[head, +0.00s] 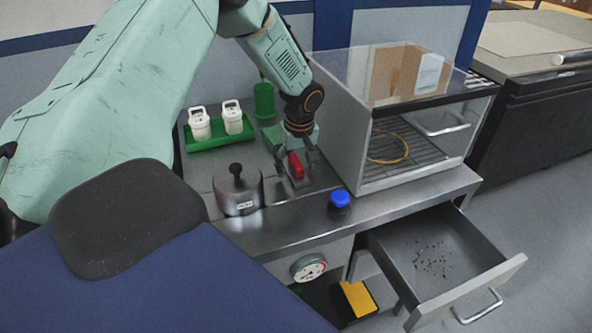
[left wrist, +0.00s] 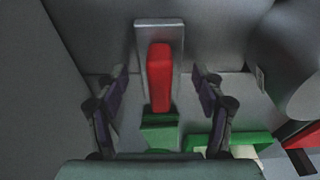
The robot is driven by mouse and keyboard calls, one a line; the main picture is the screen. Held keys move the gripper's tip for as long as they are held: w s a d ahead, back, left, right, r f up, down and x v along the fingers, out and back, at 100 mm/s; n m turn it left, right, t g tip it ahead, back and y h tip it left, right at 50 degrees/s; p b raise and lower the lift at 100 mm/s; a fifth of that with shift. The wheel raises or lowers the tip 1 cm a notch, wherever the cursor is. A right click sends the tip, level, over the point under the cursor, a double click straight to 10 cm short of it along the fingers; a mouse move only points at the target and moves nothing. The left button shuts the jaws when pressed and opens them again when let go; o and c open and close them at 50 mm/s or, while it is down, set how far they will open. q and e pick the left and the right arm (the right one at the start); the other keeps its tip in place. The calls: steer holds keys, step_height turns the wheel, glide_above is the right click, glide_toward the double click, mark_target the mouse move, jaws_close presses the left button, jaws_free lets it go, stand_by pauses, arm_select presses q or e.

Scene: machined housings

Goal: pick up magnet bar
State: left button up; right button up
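The magnet bar, a red block, stands out on the metal worktop in the head view (head: 296,166). In the left wrist view the red bar (left wrist: 159,75) lies lengthwise in front of a grey plate-like piece (left wrist: 144,30). My left gripper (head: 298,163) is over the bar, pointing down. In the left wrist view its fingers (left wrist: 160,88) are spread on either side of the bar, with a visible gap on both sides. It is open and holds nothing. My right gripper is not in view.
A lidded metal pot (head: 238,192) stands left of the bar, and a clear-walled case (head: 352,130) stands right. A green tray (head: 212,142) with two white containers is behind. A blue-topped knob (head: 340,200) is near the front edge. An open drawer (head: 478,262) holds dark bits.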

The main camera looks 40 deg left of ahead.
mark_target(296, 160)
arm_select(q)
steer(key=shift+s+r, duration=0.1)
steer(key=c, duration=0.7)
jaws_close()
step_height(296, 160, up, 10)
steer(key=shift+f, duration=0.1)
